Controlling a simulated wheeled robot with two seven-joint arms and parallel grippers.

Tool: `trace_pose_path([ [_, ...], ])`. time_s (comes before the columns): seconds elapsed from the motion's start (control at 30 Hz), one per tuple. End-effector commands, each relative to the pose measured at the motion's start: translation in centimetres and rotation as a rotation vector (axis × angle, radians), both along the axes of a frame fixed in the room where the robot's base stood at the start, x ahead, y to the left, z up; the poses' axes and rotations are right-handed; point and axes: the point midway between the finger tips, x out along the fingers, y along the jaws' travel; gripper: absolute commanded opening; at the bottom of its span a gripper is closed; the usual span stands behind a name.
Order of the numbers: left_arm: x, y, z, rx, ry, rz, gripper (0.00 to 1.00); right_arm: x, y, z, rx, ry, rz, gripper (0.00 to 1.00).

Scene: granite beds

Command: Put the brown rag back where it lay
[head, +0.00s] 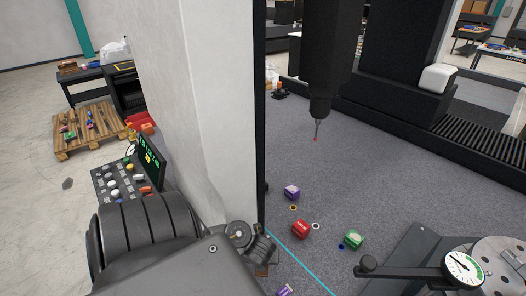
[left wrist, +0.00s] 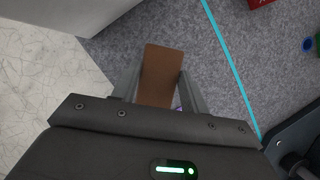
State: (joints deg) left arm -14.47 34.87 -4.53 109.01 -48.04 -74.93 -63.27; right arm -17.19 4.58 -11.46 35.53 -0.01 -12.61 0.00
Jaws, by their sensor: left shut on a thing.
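The brown rag (left wrist: 162,72) shows in the left wrist view as a flat brown strip between the two fingers of my left gripper (left wrist: 158,88). The fingers are shut on it, and it sticks out beyond their tips. The grey speckled granite surface (left wrist: 205,65) lies below; I cannot tell whether the rag touches it. In the head view my left arm reaches in from the lower left, and its wrist hides most of the gripper and rag. My right gripper is not in view.
A cyan line (head: 300,260) runs along the granite. A dial gauge (head: 464,268) stands at lower right. A probe (head: 316,128) hangs above. A pale pillar (head: 212,100) stands left.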

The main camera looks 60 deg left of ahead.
Motion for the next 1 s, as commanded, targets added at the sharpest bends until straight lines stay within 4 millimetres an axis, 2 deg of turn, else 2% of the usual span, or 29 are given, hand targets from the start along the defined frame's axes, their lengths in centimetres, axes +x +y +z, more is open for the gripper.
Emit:
trace_pose_path([
  [0.03, 0.4, 0.5, -1.1, 0.002, -0.001, 0.001, 0.14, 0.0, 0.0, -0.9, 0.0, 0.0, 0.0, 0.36],
  [0.1, 0.8, 1.0, -1.6, 0.001, -0.002, 0.001, 0.14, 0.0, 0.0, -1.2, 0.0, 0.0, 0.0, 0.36],
  [0.37, 1.1, 1.4, -2.1, 0.0, -0.002, 0.001, 0.14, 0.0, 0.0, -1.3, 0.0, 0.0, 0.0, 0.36],
  [0.67, 1.6, 2.0, -5.8, 0.001, -0.001, 0.001, 0.14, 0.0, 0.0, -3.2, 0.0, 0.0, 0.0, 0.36],
  [1.0, 1.6, 2.0, -6.0, 0.001, -0.002, 0.001, 0.14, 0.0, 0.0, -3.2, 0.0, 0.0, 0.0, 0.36],
])
